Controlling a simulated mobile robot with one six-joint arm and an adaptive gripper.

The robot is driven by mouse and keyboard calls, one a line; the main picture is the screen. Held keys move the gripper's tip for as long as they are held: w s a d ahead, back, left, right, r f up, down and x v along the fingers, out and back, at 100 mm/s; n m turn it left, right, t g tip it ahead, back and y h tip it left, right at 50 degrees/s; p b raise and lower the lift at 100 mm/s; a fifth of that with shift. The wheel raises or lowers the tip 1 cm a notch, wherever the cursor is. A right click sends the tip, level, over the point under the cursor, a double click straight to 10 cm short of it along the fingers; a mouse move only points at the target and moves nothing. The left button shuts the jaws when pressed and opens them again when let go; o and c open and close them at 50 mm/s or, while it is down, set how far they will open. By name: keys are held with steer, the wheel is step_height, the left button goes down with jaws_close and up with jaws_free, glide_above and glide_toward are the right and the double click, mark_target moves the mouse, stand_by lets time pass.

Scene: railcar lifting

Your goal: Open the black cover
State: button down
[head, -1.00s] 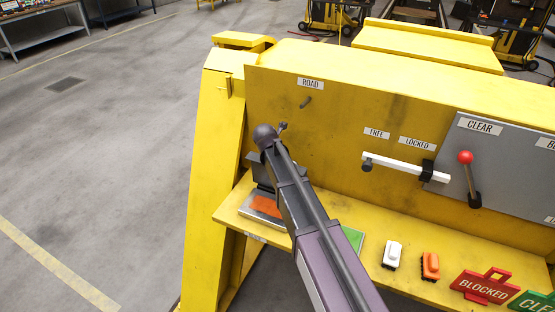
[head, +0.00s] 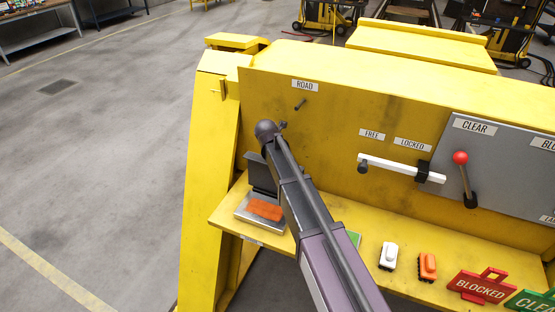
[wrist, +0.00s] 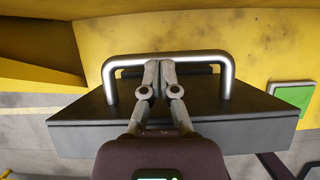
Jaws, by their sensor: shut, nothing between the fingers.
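The black cover (head: 262,174) stands raised and tilted at the back of a light metal tray (head: 246,217), which has an orange pad (head: 266,209) showing in it. In the wrist view the dark cover (wrist: 90,125) fills the middle, with a silver bar handle (wrist: 222,72) across it. My gripper (wrist: 160,66) is shut and empty, its fingertips at the middle of the handle bar. I cannot tell whether they touch it. In the head view my arm hides the gripper, the handle and the right side of the cover.
A white bar (head: 395,168) and a red-knobbed lever (head: 463,177) are on the panel. Open floor lies left.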

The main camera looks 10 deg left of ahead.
steer(key=shift+a, duration=0.15)
steer(key=shift+r, duration=0.1)
stand_by(0.3)
steer(key=p+v, duration=0.6)
steer(key=w+p+v, duration=0.1)
steer(key=p+v, duration=0.2)
steer(key=shift+s+r+p, duration=0.15)
steer(key=shift+r+p, duration=0.2)
steer(key=shift+r, duration=0.2)
steer(key=shift+f, duration=0.1)
stand_by(0.6)
